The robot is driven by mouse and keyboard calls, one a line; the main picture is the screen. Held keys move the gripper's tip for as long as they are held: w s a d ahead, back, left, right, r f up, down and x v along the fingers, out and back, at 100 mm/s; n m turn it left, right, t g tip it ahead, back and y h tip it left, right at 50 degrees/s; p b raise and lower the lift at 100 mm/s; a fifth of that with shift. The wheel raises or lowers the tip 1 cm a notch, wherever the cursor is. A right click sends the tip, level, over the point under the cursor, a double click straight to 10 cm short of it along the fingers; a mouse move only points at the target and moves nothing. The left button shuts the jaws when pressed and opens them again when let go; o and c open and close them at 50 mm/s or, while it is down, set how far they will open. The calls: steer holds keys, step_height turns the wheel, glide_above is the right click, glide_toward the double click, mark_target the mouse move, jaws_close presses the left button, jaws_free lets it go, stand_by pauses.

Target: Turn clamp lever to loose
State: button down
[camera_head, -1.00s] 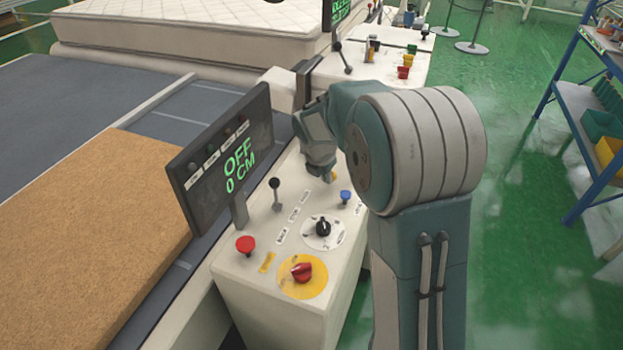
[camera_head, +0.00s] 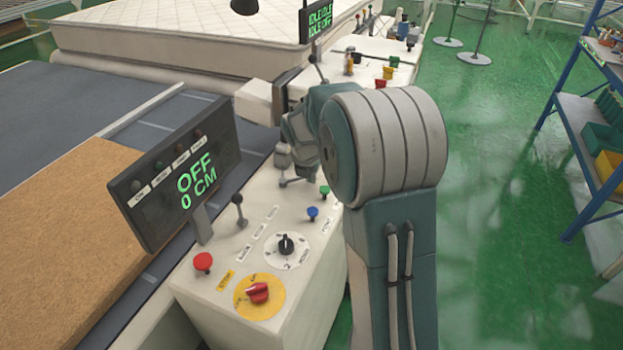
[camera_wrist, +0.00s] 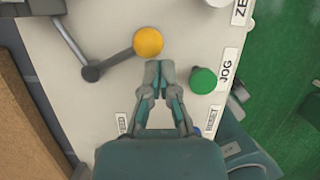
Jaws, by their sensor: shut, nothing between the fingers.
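A grey jointed lever with a yellow ball knob (camera_wrist: 148,41) lies over the pale console top in the wrist view; I take it to be the clamp lever. Its bend (camera_wrist: 92,74) is left of the knob. My gripper (camera_wrist: 159,68) is shut and empty, its fingertips just below the yellow knob in the picture. Whether they touch it I cannot tell. A green JOG button (camera_wrist: 203,80) is close to the right of the fingertips. In the head view part of a grey lever (camera_head: 292,183) shows under my wrist; the yellow knob is not visible there.
The console has a red button (camera_head: 203,262), a black-knobbed lever (camera_head: 237,203), a black dial (camera_head: 286,244), a red switch (camera_head: 258,292) and a blue button (camera_head: 313,212). A screen (camera_head: 180,178) reads OFF, 0 CM. Green floor (camera_head: 500,250) is open at right.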

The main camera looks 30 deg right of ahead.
steer(key=shift+w+d, duration=0.35)
steer(key=shift+w+d+f, duration=0.1)
steer(key=shift+w+d, duration=0.2)
steer(key=shift+d, duration=0.5)
steer(key=shift+a, duration=0.4)
